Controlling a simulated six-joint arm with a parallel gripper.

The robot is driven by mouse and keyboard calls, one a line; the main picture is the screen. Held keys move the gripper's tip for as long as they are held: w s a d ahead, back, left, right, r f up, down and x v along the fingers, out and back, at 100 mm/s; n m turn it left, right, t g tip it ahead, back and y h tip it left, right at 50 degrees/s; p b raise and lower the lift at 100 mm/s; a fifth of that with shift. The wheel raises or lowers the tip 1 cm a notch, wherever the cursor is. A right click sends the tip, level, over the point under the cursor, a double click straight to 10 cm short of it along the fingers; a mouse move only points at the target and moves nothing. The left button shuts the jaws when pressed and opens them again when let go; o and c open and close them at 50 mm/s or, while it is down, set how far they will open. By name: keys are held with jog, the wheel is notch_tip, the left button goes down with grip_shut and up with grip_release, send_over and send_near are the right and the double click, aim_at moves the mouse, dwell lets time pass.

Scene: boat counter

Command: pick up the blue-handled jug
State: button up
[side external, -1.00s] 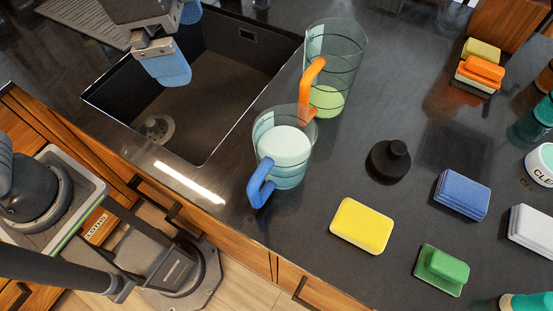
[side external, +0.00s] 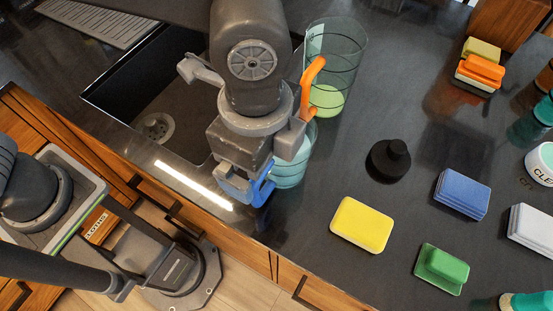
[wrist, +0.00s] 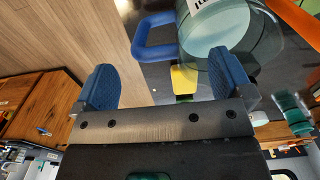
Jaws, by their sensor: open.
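The blue-handled jug (side external: 290,172) stands on the dark counter near its front edge, mostly hidden behind my gripper in the side view. It holds pale blue liquid. In the wrist view the clear jug (wrist: 214,28) is at the top, with its blue handle (wrist: 155,37) standing out to the left. My gripper (wrist: 165,82) is open, its two blue-padded fingers spread. The handle appears beyond and between the fingertips, and the jug body lies towards the right finger. In the side view my gripper (side external: 245,185) overlaps the handle; I cannot tell whether they touch.
An orange-handled jug (side external: 335,70) with green liquid stands just behind. The sink (side external: 150,100) lies to the left.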

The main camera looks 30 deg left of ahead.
jog(key=shift+s+f, duration=0.15)
jog(key=shift+f, duration=1.2)
jog(key=shift+s+f, duration=0.1)
jog(key=shift+f, duration=1.25)
jog(key=shift+c, duration=0.4)
jog(key=c, duration=1.3)
jog(key=shift+r, duration=0.15)
jog(key=shift+d+r, duration=0.1)
jog(key=shift+r, duration=0.45)
jog(key=shift+c, duration=1.3)
jog(key=w+a+r, duration=0.5)
jog(key=a+r, duration=0.4)
jog(key=a, duration=0.1)
jog(key=shift+w+a+r, duration=0.15)
jog(key=shift+w+r, duration=0.2)
jog(key=shift+r, duration=0.05)
